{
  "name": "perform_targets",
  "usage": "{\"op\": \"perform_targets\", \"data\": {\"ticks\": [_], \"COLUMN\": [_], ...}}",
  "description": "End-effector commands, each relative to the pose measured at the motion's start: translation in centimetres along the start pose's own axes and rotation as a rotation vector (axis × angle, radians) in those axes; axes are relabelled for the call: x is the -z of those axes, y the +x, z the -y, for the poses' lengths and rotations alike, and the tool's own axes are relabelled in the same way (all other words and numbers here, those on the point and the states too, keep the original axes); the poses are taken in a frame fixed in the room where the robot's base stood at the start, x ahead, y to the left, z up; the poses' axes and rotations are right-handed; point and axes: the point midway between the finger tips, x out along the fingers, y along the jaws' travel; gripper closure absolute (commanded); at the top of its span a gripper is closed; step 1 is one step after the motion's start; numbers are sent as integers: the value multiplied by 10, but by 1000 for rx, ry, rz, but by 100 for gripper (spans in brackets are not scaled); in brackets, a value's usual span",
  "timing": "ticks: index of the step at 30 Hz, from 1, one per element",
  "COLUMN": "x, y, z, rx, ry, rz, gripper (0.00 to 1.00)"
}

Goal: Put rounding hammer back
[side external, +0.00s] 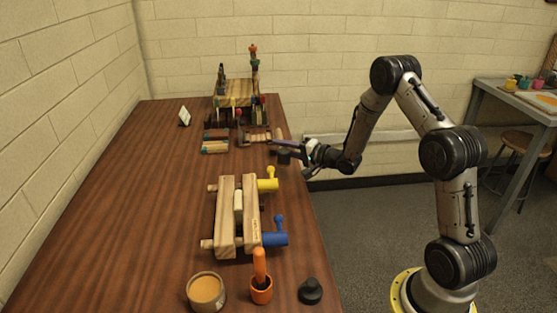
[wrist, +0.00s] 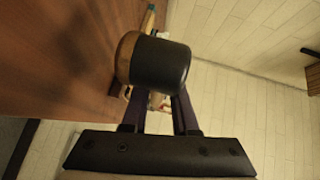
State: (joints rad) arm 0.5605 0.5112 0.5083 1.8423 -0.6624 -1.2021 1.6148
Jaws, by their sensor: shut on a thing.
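My gripper (side external: 294,147) is over the table's right edge, in front of the tool rack, and is shut on what looks like the rounding hammer (side external: 284,157). In the wrist view the hammer (wrist: 160,63) is a thick, rounded black piece with a brown end, just beyond the fingers (wrist: 159,112). It hides the fingertips, and I cannot make out its handle clearly. The wooden rack (side external: 233,93) stands at the far end of the table with several tools in and around it; individual slots are too small to tell.
A wooden clamp (side external: 226,215) with yellow and blue handles lies mid-table. In front are a tan-filled jar (side external: 206,291), an orange pot (side external: 261,291) with a handled tool, and a black knob-topped piece (side external: 310,291). Small wooden pieces (side external: 215,147) lie before the rack. The table's left side is clear.

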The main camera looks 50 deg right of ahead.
Motion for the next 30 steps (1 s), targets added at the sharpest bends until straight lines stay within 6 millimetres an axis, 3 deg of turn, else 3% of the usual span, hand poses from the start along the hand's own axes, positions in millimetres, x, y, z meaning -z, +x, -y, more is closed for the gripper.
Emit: {"op": "perform_targets", "data": {"ticks": [10, 17, 30], "x": [6, 2, 2], "y": [23, 27, 28], "z": [-20, -48, -53], "rx": [6, 5, 7], "ry": [-2, -1, -3], "rz": [-1, -1, -1], "gripper": [100, 100, 100]}}
